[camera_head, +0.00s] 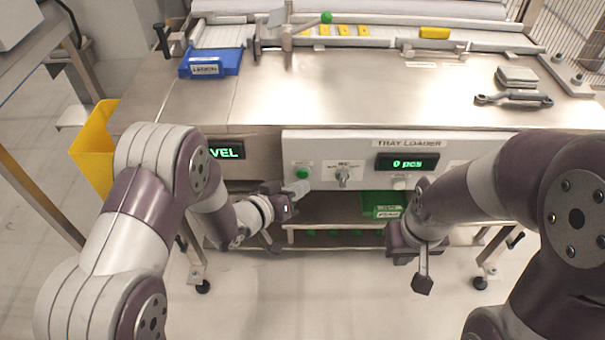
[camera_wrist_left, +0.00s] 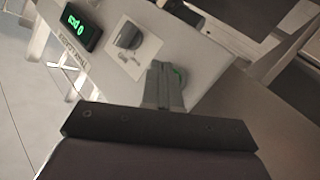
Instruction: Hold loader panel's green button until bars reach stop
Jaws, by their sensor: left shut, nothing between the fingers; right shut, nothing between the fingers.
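The tray loader panel (camera_head: 450,145) is a pale plate on the machine's front, with a green button (camera_head: 303,173) at its left end. A display (camera_head: 407,162) on it reads "0 pcs". My left gripper (camera_head: 298,188) is shut and empty, its fingertips at the panel just below the button. In the left wrist view the shut fingers (camera_wrist_left: 164,88) overlap the button (camera_wrist_left: 181,74), partly hiding it; I cannot tell if they touch it. Yellow bars (camera_head: 345,31) lie in the rail at the back. My right gripper (camera_head: 422,284) is shut and empty, low before the panel.
A knob (camera_head: 343,175) sits right of the button. A blue tray (camera_head: 228,60) and a green-knobbed lever (camera_head: 326,17) are at the machine's back left. A green bin (camera_head: 372,206) is below the panel.

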